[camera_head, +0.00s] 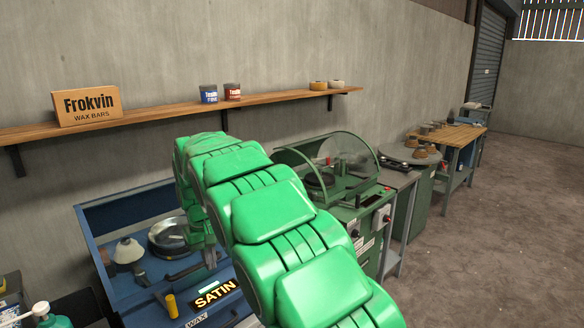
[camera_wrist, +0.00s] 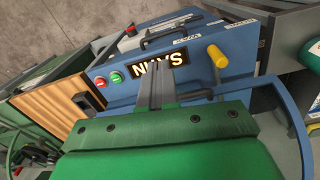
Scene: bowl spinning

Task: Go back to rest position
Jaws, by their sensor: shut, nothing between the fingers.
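My green arm crosses the middle of the head view, in front of the blue machine (camera_head: 108,218) with the lit "SATIN" sign (camera_head: 214,294). In the wrist view my gripper (camera_wrist: 155,62) is shut and empty, its grey fingers together just in front of the sign (camera_wrist: 158,55) on the blue front panel (camera_wrist: 125,95). I cannot tell whether the fingertips touch the panel. A round metal bowl (camera_head: 160,245) is inside the blue machine, beside a pale cone-shaped part (camera_head: 128,251). My arm hides the machine's right side.
A yellow-handled lever (camera_head: 171,305) sticks out at the machine's front. A green machine with a clear hood (camera_head: 345,147) stands right of my arm. A wall shelf (camera_head: 180,112) holds a box (camera_head: 87,105) and several tins. Floor at the right (camera_head: 490,240) is clear.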

